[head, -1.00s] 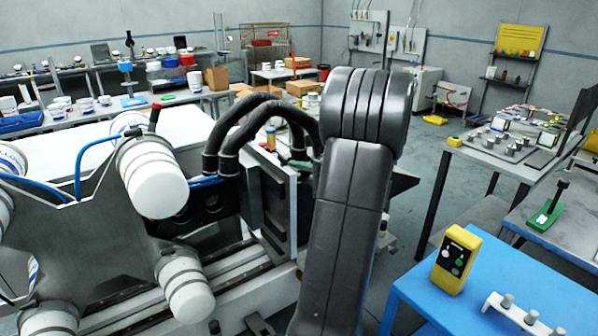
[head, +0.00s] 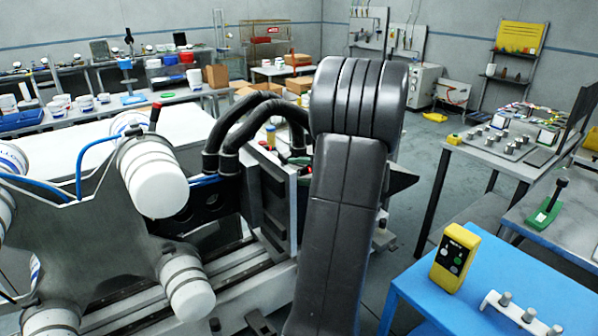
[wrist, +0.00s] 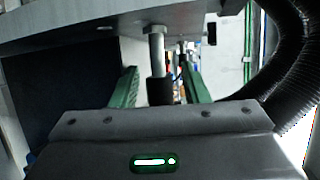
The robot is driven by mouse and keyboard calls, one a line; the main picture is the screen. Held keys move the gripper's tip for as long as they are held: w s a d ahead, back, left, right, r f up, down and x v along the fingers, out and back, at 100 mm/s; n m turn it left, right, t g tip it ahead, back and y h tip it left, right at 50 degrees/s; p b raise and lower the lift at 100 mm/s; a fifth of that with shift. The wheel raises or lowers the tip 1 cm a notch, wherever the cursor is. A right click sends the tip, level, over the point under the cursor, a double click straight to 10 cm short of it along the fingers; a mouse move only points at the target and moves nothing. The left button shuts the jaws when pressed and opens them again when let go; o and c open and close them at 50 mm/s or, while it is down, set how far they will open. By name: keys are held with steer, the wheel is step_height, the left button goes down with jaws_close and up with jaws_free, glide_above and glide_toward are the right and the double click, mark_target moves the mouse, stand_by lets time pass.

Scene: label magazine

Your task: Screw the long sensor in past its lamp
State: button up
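In the wrist view, a sensor (wrist: 157,48) hangs upright from the underside of a grey plate (wrist: 75,38). It has a pale metal upper shaft and a black lower end. My gripper (wrist: 159,72) has two green fingers set wide apart, one on each side of the sensor in the picture, with visible gaps to it. I cannot tell whether the sensor stands at fingertip depth. The bottom of its black end is hidden behind my gripper's housing. I cannot make out a lamp on the sensor. In the head view my arm hides the gripper and the sensor.
The overhead plate is close above my gripper. A white and grey machine (head: 283,215) with black hoses stands beside my arm. A blue table (head: 490,275) at right holds a yellow pendant (head: 455,258) and a rack of pegs (head: 520,314).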

steer(key=b+v, duration=0.3)
steer(key=v, duration=1.1)
steer(key=shift+a, duration=0.1)
steer(key=p+x, duration=0.3)
steer(key=x, duration=1)
steer(key=shift+w+a, duration=0.2)
steer(key=shift+a, duration=0.05)
steer(key=shift+w+a+f, duration=0.1)
steer(key=shift+w+f, duration=0.05)
steer(key=shift+f, duration=0.05)
steer(key=shift+r+t+y, duration=0.15)
steer(key=shift+t+y, duration=0.15)
steer(key=shift+y, duration=0.1)
steer(key=shift+r, duration=0.1)
